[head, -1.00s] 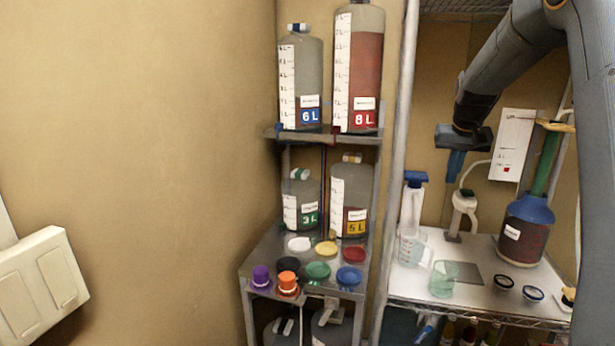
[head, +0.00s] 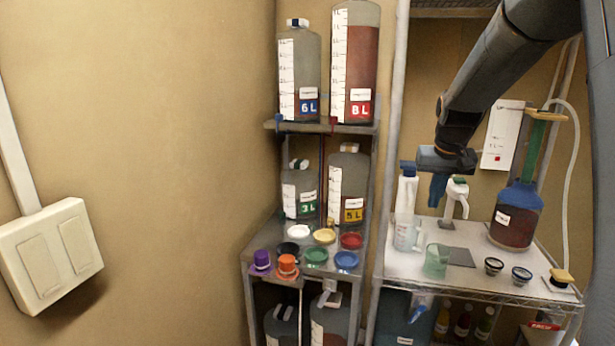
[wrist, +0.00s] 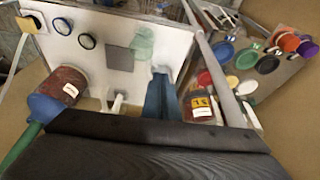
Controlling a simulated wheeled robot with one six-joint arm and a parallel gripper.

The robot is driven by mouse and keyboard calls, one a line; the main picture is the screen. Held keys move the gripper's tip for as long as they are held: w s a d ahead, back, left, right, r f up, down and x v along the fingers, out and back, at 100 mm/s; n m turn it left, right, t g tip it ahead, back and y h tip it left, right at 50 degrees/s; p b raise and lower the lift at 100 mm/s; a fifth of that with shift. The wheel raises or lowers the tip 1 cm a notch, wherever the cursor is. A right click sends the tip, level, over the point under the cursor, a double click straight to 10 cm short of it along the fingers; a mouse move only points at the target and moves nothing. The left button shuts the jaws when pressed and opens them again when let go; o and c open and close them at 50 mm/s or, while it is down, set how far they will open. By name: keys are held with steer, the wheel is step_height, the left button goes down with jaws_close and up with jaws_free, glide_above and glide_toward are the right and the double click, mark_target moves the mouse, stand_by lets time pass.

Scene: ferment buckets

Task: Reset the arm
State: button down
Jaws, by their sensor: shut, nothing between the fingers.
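My arm (head: 490,75) reaches in from the upper right in the head view. My gripper (head: 437,190) points down with its blue fingers together and empty, above the back of the right-hand metal shelf (head: 400,285). In the wrist view the blue fingers of my gripper (wrist: 158,95) show side by side over the white shelf top. The gripper appears apart from the white spray bottle (head: 408,187) and the white tap-like device (head: 456,200) near it in the picture. How far it is from them in depth I cannot tell.
A blue-capped bucket with red liquid (head: 512,228), a greenish cup (head: 436,262) and a clear jug (head: 407,232) stand on the shelf. A metal post (head: 388,150) separates it from the rack with large bottles (head: 354,65) and coloured lids (head: 316,256).

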steer(key=s+a+f+b, duration=0.2)
steer(key=s+a+f, duration=0.2)
steer(key=s+f, duration=0.3)
steer(key=s+a+f+n+g+b, duration=0.1)
steer(key=s+a+f+b, duration=0.2)
steer(key=s, duration=0.8)
steer(key=s+a+f+n+g+b, duration=0.1)
steer(key=s+a+f+b, duration=0.1)
steer(key=s+a+f, duration=0.4)
steer(key=s+f, duration=0.3)
steer(key=f, duration=0.2)
steer(key=shift+a+y, duration=0.3)
steer(key=shift+y, duration=0.1)
steer(key=shift+f, duration=0.1)
